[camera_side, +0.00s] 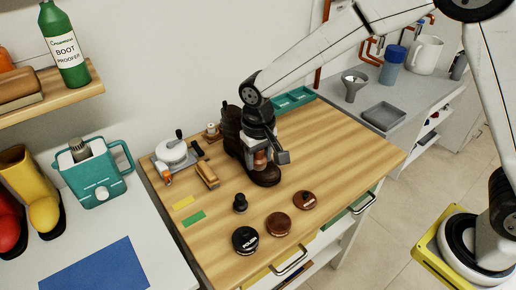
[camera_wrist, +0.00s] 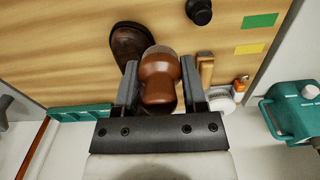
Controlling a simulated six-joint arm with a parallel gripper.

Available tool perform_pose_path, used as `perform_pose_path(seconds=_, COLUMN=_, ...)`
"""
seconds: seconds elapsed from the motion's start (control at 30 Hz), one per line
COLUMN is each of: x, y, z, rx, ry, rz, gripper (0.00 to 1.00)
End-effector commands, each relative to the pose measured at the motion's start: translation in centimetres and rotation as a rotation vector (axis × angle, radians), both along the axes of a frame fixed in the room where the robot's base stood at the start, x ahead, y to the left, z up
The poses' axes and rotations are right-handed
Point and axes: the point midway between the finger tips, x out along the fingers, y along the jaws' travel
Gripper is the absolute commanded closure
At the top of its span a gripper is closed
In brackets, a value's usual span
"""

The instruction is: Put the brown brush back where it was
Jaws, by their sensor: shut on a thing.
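My gripper (camera_wrist: 160,85) is shut on a brown brush (camera_wrist: 158,78) with a rounded wooden handle and a greyish-brown bristle end. In the side view my gripper (camera_side: 263,157) is over the bench beside a dark brown boot (camera_side: 231,130), with the brush (camera_side: 260,159) partly showing between the fingers. The boot's toe (camera_wrist: 129,42) shows beyond the brush in the wrist view. I cannot tell whether the brush touches the boot. A yellow mark (camera_side: 183,202) and a green mark (camera_side: 194,218) lie bare on the bench's left part.
A black knobbed item (camera_side: 240,203), a black polish tin (camera_side: 245,240) and brown tins (camera_side: 278,225) stand towards the front. The bench's right part (camera_side: 350,155) is clear.

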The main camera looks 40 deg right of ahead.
Motion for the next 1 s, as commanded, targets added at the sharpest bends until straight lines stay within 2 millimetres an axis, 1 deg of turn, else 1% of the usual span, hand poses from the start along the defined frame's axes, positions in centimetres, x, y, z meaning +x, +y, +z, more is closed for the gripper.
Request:
perform_pose_path(seconds=0.03, x=-1.3, y=0.9, z=0.1, rx=0.001, ry=-0.001, rz=-0.003, gripper=0.93)
perform_pose_path(seconds=0.1, x=-3.0, y=1.8, z=0.2, rx=0.001, ry=0.000, rz=-0.019, gripper=0.93)
perform_pose_path(seconds=0.3, x=-7.8, y=3.8, z=0.4, rx=0.004, ry=-0.002, rz=-0.062, gripper=0.93)
perform_pose_path(seconds=0.4, x=-9.8, y=4.3, z=0.4, rx=0.004, ry=-0.001, rz=-0.081, gripper=0.93)
perform_pose_path(seconds=0.5, x=-11.2, y=4.6, z=0.3, rx=0.005, ry=-0.001, rz=-0.094, gripper=0.93)
perform_pose_path(seconds=0.6, x=-12.0, y=4.8, z=0.3, rx=0.004, ry=0.000, rz=-0.103, gripper=0.93)
perform_pose_path(seconds=0.7, x=-12.3, y=4.8, z=0.3, rx=0.005, ry=0.000, rz=-0.108, gripper=0.93)
perform_pose_path(seconds=0.87, x=-12.2, y=4.8, z=0.2, rx=0.005, ry=0.000, rz=-0.109, gripper=0.93)
perform_pose_path(seconds=1.0, x=-11.6, y=5.1, z=0.0, rx=0.005, ry=0.000, rz=-0.108, gripper=0.93)
